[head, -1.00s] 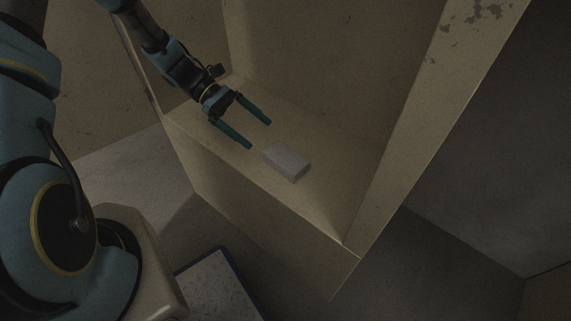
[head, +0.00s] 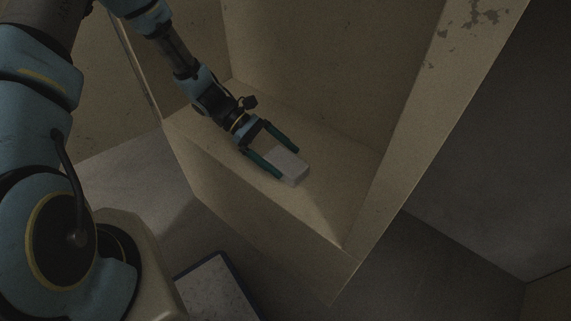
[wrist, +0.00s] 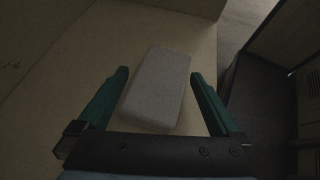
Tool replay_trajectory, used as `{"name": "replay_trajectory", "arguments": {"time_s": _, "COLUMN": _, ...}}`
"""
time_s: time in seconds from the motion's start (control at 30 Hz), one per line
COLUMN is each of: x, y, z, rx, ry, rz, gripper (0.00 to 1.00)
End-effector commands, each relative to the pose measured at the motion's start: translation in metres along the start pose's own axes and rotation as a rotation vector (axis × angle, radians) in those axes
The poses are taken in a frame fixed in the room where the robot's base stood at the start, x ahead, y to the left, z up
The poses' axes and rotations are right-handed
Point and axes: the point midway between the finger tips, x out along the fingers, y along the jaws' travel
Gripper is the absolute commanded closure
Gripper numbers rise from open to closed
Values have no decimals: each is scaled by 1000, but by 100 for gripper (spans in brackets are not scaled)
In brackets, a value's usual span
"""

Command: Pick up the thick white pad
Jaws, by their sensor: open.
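The thick white pad (head: 290,168) is a pale rectangular block lying flat on the floor of a beige recess. In the wrist view the pad (wrist: 160,88) lies between the two green fingers, and its far end reaches past the fingertips. My gripper (head: 289,163) is open, with one finger along each side of the pad. In the wrist view, a gap shows between the right finger and the pad; the left finger of my gripper (wrist: 159,74) is closer to it. The pad's near end is partly hidden by the fingers in the head view.
The beige recess (head: 330,215) has walls at the back and right and an open front edge close to the pad. Below, a dark-edged tray or panel with a speckled pale surface (head: 215,285) lies at the lower middle. Bare recess floor shows right of the pad.

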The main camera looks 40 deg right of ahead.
Motion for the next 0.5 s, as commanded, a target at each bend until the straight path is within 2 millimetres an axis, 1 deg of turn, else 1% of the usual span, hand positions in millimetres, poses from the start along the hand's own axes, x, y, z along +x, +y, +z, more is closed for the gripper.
{"name": "replay_trajectory", "arguments": {"time_s": 0.03, "x": 0, "y": 0, "z": 0, "rx": 0, "ry": 0, "rz": 0, "gripper": 1}}
{"name": "replay_trajectory", "arguments": {"time_s": 0.07, "x": 0, "y": 0, "z": 0, "rx": 0, "ry": 0, "rz": 0, "gripper": 5}}
{"name": "replay_trajectory", "arguments": {"time_s": 0.5, "x": -1, "y": 0, "z": 0, "rx": 0, "ry": 0, "rz": 0, "gripper": 54}}
